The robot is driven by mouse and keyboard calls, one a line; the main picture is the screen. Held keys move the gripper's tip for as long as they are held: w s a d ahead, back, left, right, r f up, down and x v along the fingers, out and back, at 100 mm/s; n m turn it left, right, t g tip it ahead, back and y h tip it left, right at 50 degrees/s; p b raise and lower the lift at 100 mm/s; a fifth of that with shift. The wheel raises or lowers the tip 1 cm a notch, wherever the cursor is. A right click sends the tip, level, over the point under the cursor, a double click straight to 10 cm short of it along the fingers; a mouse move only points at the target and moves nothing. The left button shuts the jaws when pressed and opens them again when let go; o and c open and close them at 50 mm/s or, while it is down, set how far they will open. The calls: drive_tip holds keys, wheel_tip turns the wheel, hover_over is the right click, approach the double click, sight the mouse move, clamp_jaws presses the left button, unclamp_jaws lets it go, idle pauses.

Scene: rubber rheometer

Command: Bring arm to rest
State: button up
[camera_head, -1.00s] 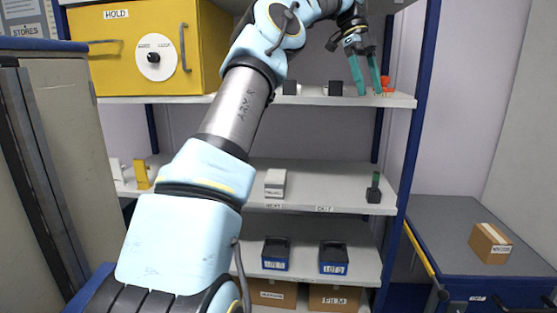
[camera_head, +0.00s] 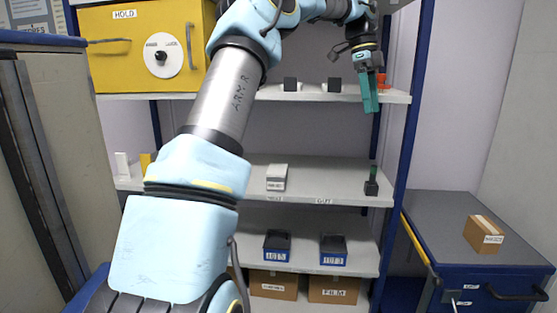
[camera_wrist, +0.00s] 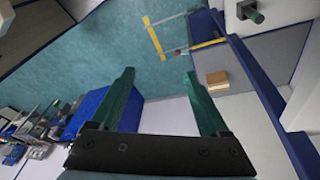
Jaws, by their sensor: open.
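My gripper (camera_head: 371,92) is at the upper right of the shelf rack in the head view, in front of the top shelf's right end, fingers pointing down. In the head view its two teal fingers overlap almost edge-on. In the wrist view my gripper (camera_wrist: 158,80) shows its two fingers well apart with nothing between them. My arm reaches up from the lower left across the head view.
The top shelf (camera_head: 310,96) holds a yellow HOLD box (camera_head: 110,55), dark blocks (camera_head: 334,85) and an orange-red item (camera_head: 381,80) close behind my gripper. Lower shelves hold blue bins (camera_head: 334,252). A blue cabinet (camera_head: 470,230) with a carton (camera_head: 484,234) stands right.

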drive_tip(key=s+a+f+n+t+y+b, duration=0.1)
drive_tip(key=s+a+f+n, duration=0.1)
drive_tip(key=a+f+n, duration=0.5)
drive_tip(key=s+a+f+n+t+b, duration=0.1)
drive_tip(key=s+a+f+n, duration=0.3)
drive_tip(key=f, duration=0.4)
drive_tip(key=s+a+f+n+t, duration=0.1)
drive_tip(key=s+a+f+n, duration=0.5)
drive_tip(key=a, duration=0.3)
drive_tip(key=s+a+f+n+t+b, duration=0.1)
drive_tip(key=s+a+f+n, duration=0.5)
drive_tip(key=a, duration=0.4)
drive_tip(key=shift+s+n+y, duration=0.3)
drive_tip(key=shift+s+y, duration=0.1)
drive_tip(key=shift+s, duration=0.25)
